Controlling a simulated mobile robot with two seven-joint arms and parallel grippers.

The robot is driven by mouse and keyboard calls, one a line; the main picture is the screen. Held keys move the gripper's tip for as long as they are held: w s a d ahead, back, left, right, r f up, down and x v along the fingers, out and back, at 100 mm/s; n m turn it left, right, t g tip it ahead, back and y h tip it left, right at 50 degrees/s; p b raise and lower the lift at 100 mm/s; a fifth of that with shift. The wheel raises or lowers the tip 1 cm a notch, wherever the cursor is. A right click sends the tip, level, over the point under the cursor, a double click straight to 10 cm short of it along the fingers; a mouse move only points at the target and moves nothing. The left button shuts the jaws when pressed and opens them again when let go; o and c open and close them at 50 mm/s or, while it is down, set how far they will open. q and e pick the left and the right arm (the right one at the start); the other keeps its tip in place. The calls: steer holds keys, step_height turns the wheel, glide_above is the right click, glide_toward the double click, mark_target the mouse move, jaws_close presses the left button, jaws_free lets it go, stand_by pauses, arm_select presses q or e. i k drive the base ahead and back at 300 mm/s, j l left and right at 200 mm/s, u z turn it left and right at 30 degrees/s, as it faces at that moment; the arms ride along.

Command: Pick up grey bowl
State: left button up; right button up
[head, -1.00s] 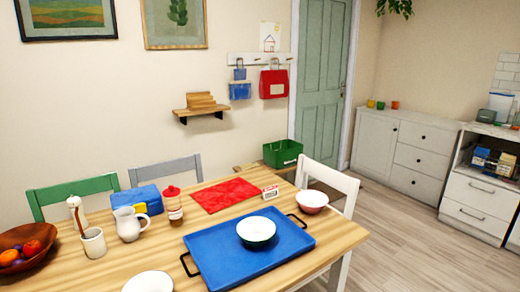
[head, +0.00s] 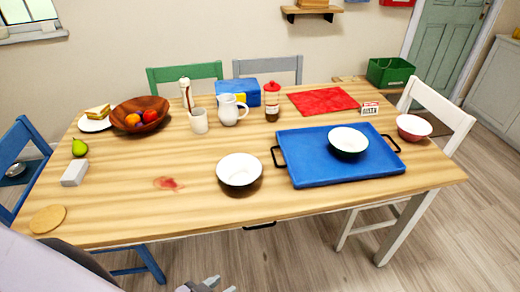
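A small grey bowl (head: 15,170) rests on the seat of the blue chair at the left edge of the head view, partly framed by the chair. A second bowl (head: 239,170), pale inside with a dark outer side, stands upright on the wooden table near its front edge; its exact outer colour is hard to tell. My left gripper (head: 205,285) shows only as a grey piece at the bottom edge, below the table's front edge and apart from both bowls; its fingers are mostly cut off. My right gripper is out of view.
A blue tray (head: 300,174) holds a white-and-green bowl (head: 348,140). A reddish bowl (head: 413,127) stands right of it. A wooden fruit bowl (head: 124,127), jug (head: 229,111) and cup (head: 198,121) stand farther back.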

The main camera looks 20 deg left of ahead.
mark_target(239, 171)
steer(key=i+l+u, duration=0.15)
steer(key=l+u, duration=0.2)
steer(key=l, duration=0.15)
steer(key=i+l+u, duration=0.1)
steer(key=l+u, duration=0.65)
steer(key=l, duration=0.25)
steer(key=i+j+u, duration=0.1)
steer(key=i, duration=0.4)
